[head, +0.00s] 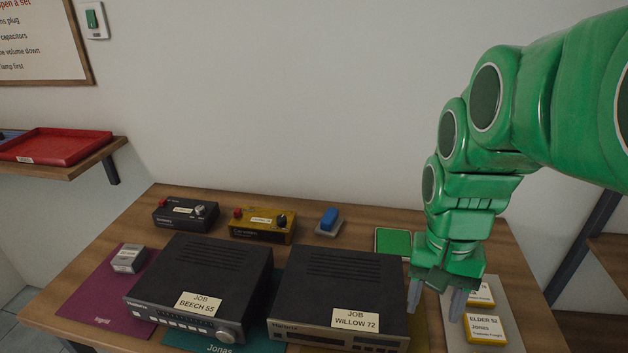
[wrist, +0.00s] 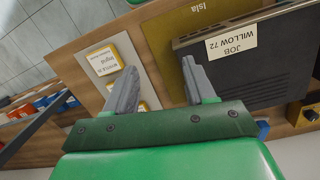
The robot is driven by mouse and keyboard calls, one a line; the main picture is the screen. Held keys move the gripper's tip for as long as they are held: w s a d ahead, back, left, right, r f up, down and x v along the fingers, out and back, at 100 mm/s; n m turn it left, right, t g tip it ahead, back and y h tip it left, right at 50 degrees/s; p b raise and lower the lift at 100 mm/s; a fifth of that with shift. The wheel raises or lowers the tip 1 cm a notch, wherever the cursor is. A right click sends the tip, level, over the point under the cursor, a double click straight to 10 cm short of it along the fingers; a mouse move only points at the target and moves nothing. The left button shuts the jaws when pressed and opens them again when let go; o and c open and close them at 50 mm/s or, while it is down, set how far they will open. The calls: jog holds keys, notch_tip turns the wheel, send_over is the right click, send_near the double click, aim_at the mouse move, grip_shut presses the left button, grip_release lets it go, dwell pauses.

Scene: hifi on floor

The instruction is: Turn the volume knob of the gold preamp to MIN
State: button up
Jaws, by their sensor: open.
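The gold preamp (head: 262,227) sits at the back of the table, left of centre, in the head view. It has a dark knob (head: 282,220) at its right end and a red knob or button (head: 238,213) at its left end. Which of these is the volume knob, and its setting, are too small to read. My gripper (head: 436,300) is open and empty at the right of the table, well to the right of the gold preamp. In the wrist view my gripper (wrist: 160,70) has nothing between its fingers.
Two large black hi-fi units, BEECH 55 (head: 205,280) and WILLOW 72 (head: 340,290), stand in front of the gold preamp. A grey tray (head: 505,345) holds yellow-edged labelled boxes.

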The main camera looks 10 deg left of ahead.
jog(key=w+a+r+m, duration=0.2)
jog(key=w+a, duration=0.3)
jog(key=w, duration=0.5)
jog(key=m+t, duration=0.1)
jog(key=m, duration=0.3)
send_near(281, 218)
jog(key=shift+s+d+f, duration=0.15)
jog(key=shift+d+f, duration=0.1)
jog(key=shift+d, duration=0.1)
jog(key=shift+a+f, duration=0.15)
jog(key=shift+a, duration=0.1)
jog(key=shift+f, duration=3.85)
jog(key=shift+c, duration=0.2)
grip_shut()
